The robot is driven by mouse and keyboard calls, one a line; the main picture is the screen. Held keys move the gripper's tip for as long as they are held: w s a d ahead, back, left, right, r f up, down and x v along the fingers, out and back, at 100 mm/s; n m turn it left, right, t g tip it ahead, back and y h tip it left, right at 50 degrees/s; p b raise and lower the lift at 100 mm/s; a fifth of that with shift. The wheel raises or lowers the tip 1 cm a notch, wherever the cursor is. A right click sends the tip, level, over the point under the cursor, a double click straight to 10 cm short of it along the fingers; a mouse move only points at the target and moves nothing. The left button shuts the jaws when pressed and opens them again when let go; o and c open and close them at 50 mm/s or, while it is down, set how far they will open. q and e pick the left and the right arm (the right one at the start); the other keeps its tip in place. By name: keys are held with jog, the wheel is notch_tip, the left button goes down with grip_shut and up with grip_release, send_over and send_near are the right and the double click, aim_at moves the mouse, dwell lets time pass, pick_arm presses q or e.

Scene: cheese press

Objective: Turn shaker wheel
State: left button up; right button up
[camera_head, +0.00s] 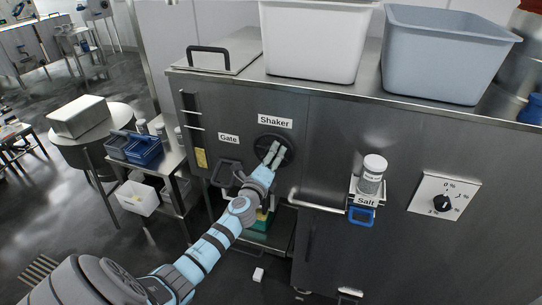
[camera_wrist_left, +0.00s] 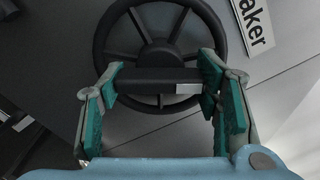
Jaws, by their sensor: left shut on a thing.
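The shaker wheel (camera_head: 273,150) is a black spoked handwheel on the dark front panel of the machine, just below the "Shaker" label (camera_head: 275,121). In the left wrist view the wheel (camera_wrist_left: 160,18) fills the upper middle, with a black bar handle (camera_wrist_left: 150,80) across its lower part. My left gripper (camera_head: 275,153) reaches the wheel; in the left wrist view its teal-padded fingers (camera_wrist_left: 160,88) stand on both sides of the bar, shut on it. The lower wheel rim is partly hidden behind the bar and fingers. My right gripper is not in view.
A "Gate" label and handle (camera_head: 226,172) are left of the wheel. A salt shaker (camera_head: 372,172) on a holder, a pipe (camera_head: 318,203) and a dial (camera_head: 442,203) are to the right. White (camera_head: 316,45) and grey (camera_head: 443,55) tubs stand on top. A side table holds blue bins (camera_head: 143,150).

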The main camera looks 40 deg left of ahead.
pick_arm(q)
jog(key=shift+f+m, duration=0.1)
jog(key=shift+m, duration=0.5)
jog(key=o, duration=1.2)
jog(key=shift+c, duration=0.2)
jog(key=v, duration=1.2)
